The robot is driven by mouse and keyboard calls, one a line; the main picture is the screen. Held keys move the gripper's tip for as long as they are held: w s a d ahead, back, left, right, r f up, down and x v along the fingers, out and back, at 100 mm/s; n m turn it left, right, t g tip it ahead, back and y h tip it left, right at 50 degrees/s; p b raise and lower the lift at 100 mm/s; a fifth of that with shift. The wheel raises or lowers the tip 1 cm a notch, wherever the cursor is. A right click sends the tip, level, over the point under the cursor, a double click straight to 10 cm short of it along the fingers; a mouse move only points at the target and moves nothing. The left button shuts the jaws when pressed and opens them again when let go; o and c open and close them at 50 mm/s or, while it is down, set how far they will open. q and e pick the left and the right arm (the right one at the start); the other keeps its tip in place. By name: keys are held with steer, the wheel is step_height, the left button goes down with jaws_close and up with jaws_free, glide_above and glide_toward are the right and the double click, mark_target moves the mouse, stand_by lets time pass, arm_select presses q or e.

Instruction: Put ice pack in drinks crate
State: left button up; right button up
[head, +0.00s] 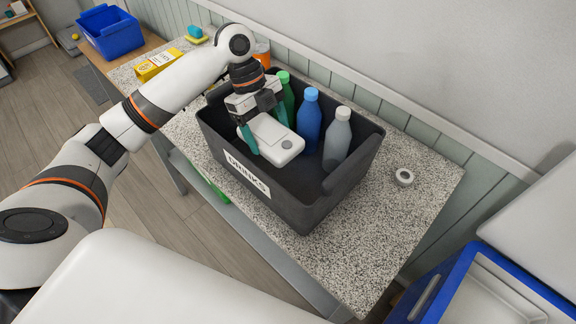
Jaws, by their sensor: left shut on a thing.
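The dark grey drinks crate (318,208) stands on the speckled counter, with a "DRINKS" label on its front wall. My left gripper (266,135) reaches into the crate from above, with teal fingers shut on the white ice pack (277,138). The ice pack is within the crate's walls at the left side. I cannot tell whether it touches the crate floor. A green bottle (284,97), a blue bottle (308,122) and a grey bottle (337,139) stand upright along the crate's back. My right gripper is not in view.
A roll of tape (404,177) lies on the counter (408,222) right of the crate. Blue bins stand at far left (110,34) and lower right (440,290).

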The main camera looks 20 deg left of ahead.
mark_target(254, 124)
arm_select(q)
step_height(254, 124, down, 3)
steer(key=shift+w+r+b, duration=0.1)
steer(key=shift+b, duration=0.55)
step_height(254, 124, down, 10)
steer(key=shift+r+p, duration=0.2)
steer(key=shift+p, duration=0.75)
steer(key=shift+f, duration=0.15)
steer(key=shift+f, duration=0.1)
steer(key=o, duration=1.2)
steer(key=b+v, duration=0.3)
steer(key=v, duration=0.8)
steer(key=shift+r, duration=0.35)
steer(key=shift+a+r, duration=0.15)
steer(key=shift+r, duration=0.15)
